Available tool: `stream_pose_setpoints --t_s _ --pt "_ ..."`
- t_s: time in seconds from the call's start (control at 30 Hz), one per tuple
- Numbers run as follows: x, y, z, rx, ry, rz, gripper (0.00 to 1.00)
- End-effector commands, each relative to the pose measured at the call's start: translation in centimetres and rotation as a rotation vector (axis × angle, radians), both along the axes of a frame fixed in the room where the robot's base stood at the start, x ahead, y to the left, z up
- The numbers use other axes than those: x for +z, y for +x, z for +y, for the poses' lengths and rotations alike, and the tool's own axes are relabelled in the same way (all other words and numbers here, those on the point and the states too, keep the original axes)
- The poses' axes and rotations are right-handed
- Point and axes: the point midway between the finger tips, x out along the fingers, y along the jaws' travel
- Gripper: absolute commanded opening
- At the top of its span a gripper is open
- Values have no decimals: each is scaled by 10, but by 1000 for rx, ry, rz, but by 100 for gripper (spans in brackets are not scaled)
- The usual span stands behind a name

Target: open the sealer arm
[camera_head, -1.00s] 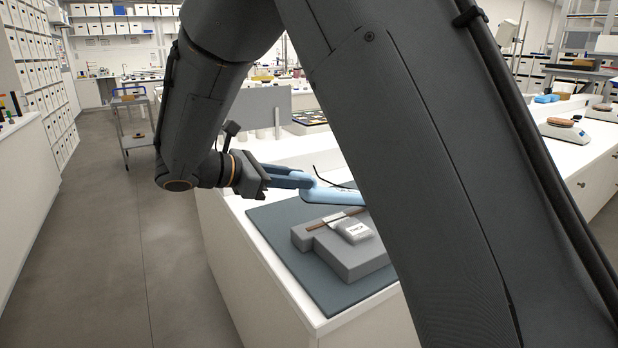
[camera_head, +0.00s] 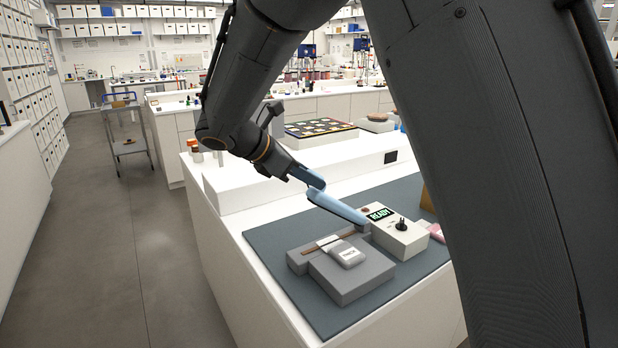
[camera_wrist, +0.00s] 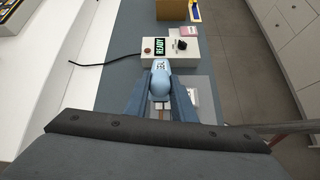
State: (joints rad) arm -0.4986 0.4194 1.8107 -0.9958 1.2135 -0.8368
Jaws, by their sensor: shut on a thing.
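The light blue sealer arm (camera_head: 338,207) slants up and left in the head view, clear above the grey sealer base (camera_head: 350,283). Its lower right end meets the white control box (camera_head: 403,238), which has a lit READY display (camera_head: 380,213). My gripper (camera_head: 309,182) is shut on the arm's raised end. In the wrist view the fingers of my gripper (camera_wrist: 160,88) lie on both sides of the arm's rounded blue end (camera_wrist: 160,84). A grey-white labelled pouch (camera_head: 347,254) lies on the base, beside a thin brown strip (camera_head: 325,243).
The sealer stands on a dark blue-grey mat (camera_head: 285,240) on a white bench. A raised white ledge (camera_head: 240,188) runs behind it. A brown box (camera_wrist: 171,10) and a pink item (camera_wrist: 188,31) are beyond the control box. A cart (camera_head: 125,125) stands in the aisle.

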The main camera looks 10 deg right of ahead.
Motion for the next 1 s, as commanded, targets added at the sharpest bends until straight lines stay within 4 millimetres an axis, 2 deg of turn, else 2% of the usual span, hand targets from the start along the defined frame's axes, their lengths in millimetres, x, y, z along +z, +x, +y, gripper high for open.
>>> stream_pose_setpoints --t_s 0.3,0.33,0.43,0.77,1.0 --pt "0 1 0 0 1 -2 0" --pt "0 1 0 0 1 -2 26" --pt "0 0 0 0 0 -1 42" --pt "1 0 2 0 0 -1 42" --pt "20 -10 25 3 2 -4 42"
